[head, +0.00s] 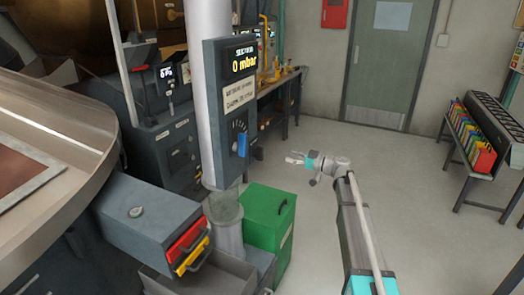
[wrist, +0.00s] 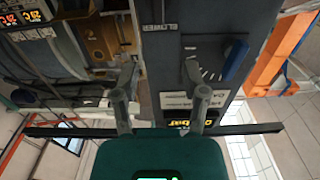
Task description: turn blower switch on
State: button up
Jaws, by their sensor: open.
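A grey control box (head: 229,110) on a white column carries a display reading 0 mbar and a blue lever (head: 241,145) beside a scale. In the wrist view, which is upside down, the blue lever (wrist: 236,62) is at the upper right. A BLOWER label (wrist: 160,28) is on the adjoining dark face; the blower switch itself is not clearly made out. A small dark part (head: 258,153) sticks out right of the box in the head view. My gripper (head: 292,158) is to the right of the box, open and empty. Its fingers (wrist: 162,95) are spread before the dark face.
A green bin (head: 268,228) and a grey unit with red and yellow handles (head: 150,215) stand below the box. A workbench (head: 278,88) is behind it. A rack of coloured folders (head: 475,140) is far right. The floor between is clear.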

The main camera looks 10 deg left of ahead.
aim_at(263, 150)
jog(key=shift+a, duration=0.1)
jog(key=x, duration=1.3)
jog(key=shift+w+a+f, duration=0.1)
jog(key=shift+a, duration=0.2)
grip_shut()
jog(key=shift+d, duration=0.25)
jog(key=shift+a, duration=0.1)
